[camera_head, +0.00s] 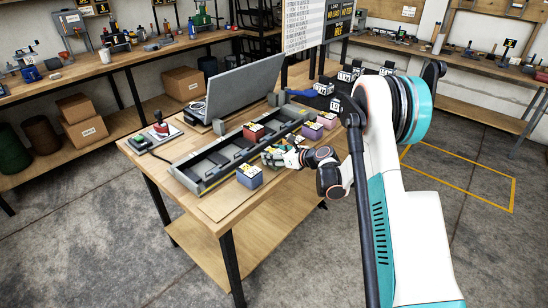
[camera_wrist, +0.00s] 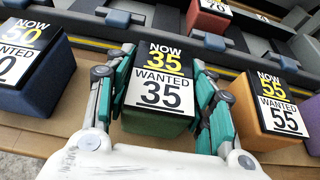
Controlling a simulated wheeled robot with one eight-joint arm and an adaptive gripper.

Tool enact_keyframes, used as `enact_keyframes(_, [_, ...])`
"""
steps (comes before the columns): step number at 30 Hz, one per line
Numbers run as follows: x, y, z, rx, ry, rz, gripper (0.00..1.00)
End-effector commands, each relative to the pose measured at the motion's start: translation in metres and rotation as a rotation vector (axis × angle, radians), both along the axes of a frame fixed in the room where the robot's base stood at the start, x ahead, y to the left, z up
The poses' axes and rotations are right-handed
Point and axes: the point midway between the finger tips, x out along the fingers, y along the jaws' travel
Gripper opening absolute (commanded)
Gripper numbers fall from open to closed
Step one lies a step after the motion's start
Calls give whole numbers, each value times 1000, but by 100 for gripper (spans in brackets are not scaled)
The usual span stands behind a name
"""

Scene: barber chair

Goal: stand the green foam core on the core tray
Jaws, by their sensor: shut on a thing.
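The green foam core (camera_wrist: 156,122) is between the fingers of my gripper (camera_wrist: 168,95) in the wrist view. Its dark sloping top reads NOW 35, WANTED 35. In the head view my gripper (camera_head: 284,156) is low over the wooden bench, in front of the long grey tray with compartments (camera_head: 216,178), which I take as the core tray. The green core shows there only partly, beside the fingers. It is upright; I cannot tell whether its base touches the bench. The tray's compartments show beyond it in the wrist view.
A blue core (camera_head: 249,177) stands left of my gripper; an orange core (camera_wrist: 262,118) stands close on its right. Purple (camera_head: 311,131) and pink (camera_head: 327,121) cores stand farther right. A red core (camera_head: 253,132) is at the tray. A grey panel (camera_head: 245,88) rises behind.

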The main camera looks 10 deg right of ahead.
Motion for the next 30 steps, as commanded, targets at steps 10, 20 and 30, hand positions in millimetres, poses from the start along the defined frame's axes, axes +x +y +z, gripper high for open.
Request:
enact_keyframes(10, [0,0,-3,0,0,0,25])
enact_keyframes(20, [0,0,-2,0,0,0,70])
enact_keyframes(30, [-12,-11,9,1,0,-4,70])
